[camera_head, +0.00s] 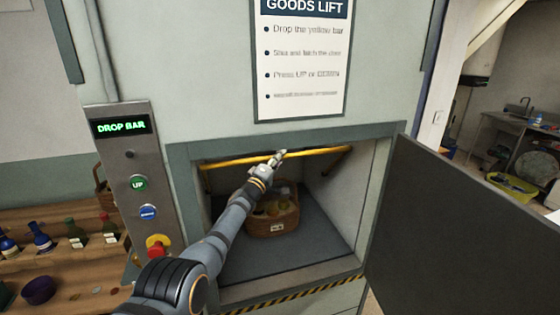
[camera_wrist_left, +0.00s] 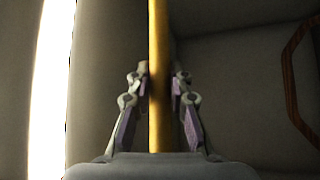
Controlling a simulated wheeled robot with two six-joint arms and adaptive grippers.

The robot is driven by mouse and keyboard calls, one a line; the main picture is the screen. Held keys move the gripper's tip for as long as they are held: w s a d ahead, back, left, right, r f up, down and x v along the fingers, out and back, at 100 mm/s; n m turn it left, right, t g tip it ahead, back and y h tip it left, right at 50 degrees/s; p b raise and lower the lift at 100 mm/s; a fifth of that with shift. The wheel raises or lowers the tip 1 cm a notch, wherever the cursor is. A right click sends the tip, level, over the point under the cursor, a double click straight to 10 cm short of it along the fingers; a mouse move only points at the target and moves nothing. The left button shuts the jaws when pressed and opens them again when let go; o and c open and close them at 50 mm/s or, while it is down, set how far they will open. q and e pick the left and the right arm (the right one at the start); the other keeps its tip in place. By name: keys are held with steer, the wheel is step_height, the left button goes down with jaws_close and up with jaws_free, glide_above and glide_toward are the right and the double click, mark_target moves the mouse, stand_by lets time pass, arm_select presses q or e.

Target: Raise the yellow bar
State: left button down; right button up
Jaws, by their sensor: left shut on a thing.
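The yellow bar (camera_head: 318,151) runs across the upper part of the goods lift opening, roughly level. My left gripper (camera_head: 277,158) reaches into the opening and is shut on the bar near its middle. In the left wrist view the yellow bar (camera_wrist_left: 158,45) passes between the two fingers of my left gripper (camera_wrist_left: 161,85). Part of the bar is hidden behind the gripper. My right gripper is in neither view.
A wicker basket (camera_head: 272,220) with items stands on the lift floor (camera_head: 235,262) below the bar. The dark lift door (camera_head: 465,235) stands open at the right. A control panel (camera_head: 140,190) reading "DROP BAR" is at the left, beside wooden shelves (camera_head: 75,262) with bottles.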

arm_select(q)
steer(key=shift+r, duration=0.5)
steer(key=shift+w+a+r, duration=0.1)
steer(key=shift+r, duration=0.15)
steer(key=c, duration=1.6)
jaws_free()
steer(key=o, duration=0.4)
steer(key=shift+w+f, duration=0.25)
steer(key=shift+w, duration=0.05)
steer(key=shift+s+f, duration=0.1)
